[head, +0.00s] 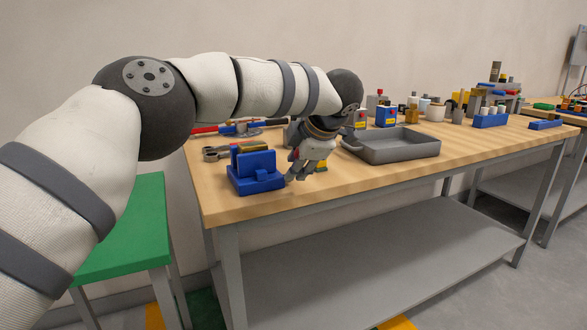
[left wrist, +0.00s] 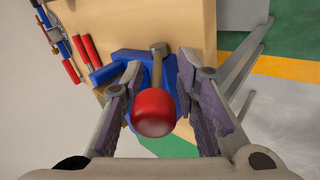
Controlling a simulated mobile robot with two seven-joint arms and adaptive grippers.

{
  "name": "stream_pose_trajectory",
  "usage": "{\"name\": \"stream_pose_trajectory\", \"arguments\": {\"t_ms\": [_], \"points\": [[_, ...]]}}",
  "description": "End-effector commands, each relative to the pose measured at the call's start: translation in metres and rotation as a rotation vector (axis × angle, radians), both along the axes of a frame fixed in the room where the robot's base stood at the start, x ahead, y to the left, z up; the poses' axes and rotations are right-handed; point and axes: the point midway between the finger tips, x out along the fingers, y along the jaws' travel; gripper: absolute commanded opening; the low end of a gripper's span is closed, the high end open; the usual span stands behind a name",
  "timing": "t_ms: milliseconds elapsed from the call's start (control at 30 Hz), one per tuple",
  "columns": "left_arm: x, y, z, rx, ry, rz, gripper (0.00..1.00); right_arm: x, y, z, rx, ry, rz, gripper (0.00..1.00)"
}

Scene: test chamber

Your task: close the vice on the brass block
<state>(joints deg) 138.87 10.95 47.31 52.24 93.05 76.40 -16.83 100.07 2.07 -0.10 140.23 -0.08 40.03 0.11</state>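The blue vice (head: 254,182) stands near the table's front left corner. In the left wrist view, the blue vice (left wrist: 130,57) lies beyond a metal rod (left wrist: 158,65) that ends in a red knob (left wrist: 153,112). My left gripper (head: 303,170) is just right of the vice in the head view. In the left wrist view, my left gripper (left wrist: 160,68) is open, its fingers on either side of the rod and knob with visible gaps. A brass-coloured piece (head: 253,145) shows at the top of the vice; I cannot tell how the jaws meet it. My right gripper is out of view.
The wooden table (head: 340,190) has a grey tray (head: 395,154) right of my gripper. Tools with red handles (head: 215,128) lie behind the vice. Several small boxes and parts stand at the back. A green stool (head: 135,225) stands left of the table.

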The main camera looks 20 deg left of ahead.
Motion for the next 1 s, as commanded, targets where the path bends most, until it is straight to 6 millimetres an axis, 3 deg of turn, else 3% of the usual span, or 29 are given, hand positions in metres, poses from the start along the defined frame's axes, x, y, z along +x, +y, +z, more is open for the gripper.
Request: {"name": "stream_pose_trajectory", "arguments": {"t_ms": [200, 400, 1000], "points": [[-0.026, -0.032, 0.047, 0.001, -0.003, -0.003, 0.28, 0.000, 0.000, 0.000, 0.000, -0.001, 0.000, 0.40], [-0.041, -0.048, 0.070, 0.000, 0.001, -0.001, 0.28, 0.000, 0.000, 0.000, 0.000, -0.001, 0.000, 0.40], [-0.043, -0.050, 0.073, 0.000, 0.001, -0.001, 0.28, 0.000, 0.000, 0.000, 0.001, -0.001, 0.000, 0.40]]}}
